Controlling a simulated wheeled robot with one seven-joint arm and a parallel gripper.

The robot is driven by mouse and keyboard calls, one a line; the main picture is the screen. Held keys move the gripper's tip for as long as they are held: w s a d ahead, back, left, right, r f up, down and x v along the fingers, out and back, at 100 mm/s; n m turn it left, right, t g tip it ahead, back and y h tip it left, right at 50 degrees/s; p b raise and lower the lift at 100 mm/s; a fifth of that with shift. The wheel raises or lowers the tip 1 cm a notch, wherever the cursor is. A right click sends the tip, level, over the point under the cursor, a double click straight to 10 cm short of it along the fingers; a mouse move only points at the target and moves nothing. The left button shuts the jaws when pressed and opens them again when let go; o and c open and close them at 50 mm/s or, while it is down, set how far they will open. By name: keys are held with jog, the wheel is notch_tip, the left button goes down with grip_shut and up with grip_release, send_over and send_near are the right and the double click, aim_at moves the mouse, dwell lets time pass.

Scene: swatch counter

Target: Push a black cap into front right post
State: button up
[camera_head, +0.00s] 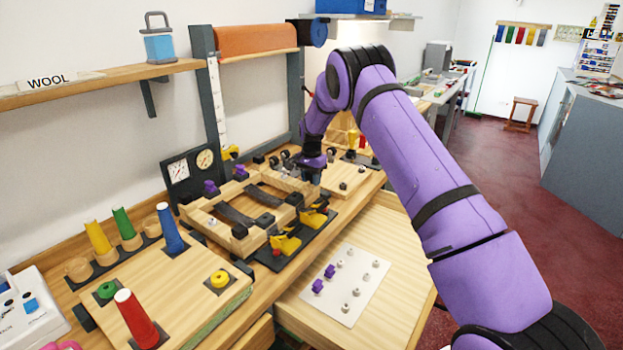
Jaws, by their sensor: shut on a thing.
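My gripper (311,170) is small and far from the camera, over the right end of a wooden frame (215,207) on the bench. It points down and is shut on a small dark thing, which looks like a black cap; its outline merges with the dark fingers. The frame has dark straps and black corner pieces, one of them a black cap (239,231) at the near corner. Which piece is the front right post is hard to tell; the gripper and arm partly cover that end. Whether the held thing touches a post cannot be told.
Yellow clamps (285,244) stand at the frame's near side. An open drawer holds a white plate (338,306) with several pegs and purple knobs. Coloured cones, such as a red one (136,318), stand on the left. A gauge panel (190,170) stands behind.

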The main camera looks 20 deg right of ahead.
jog(key=shift+s+f, duration=0.25)
jog(key=shift+f, duration=0.25)
jog(key=o, duration=1)
jog(key=shift+f, duration=0.15)
jog(key=c, duration=0.3)
jog(key=shift+d, duration=0.1)
jog(key=shift+c, duration=0.2)
jog(key=shift+r, duration=0.3)
jog(key=o, duration=0.3)
jog(key=shift+r, duration=0.55)
jog(key=shift+w+r, duration=0.2)
jog(key=shift+r, duration=2.25)
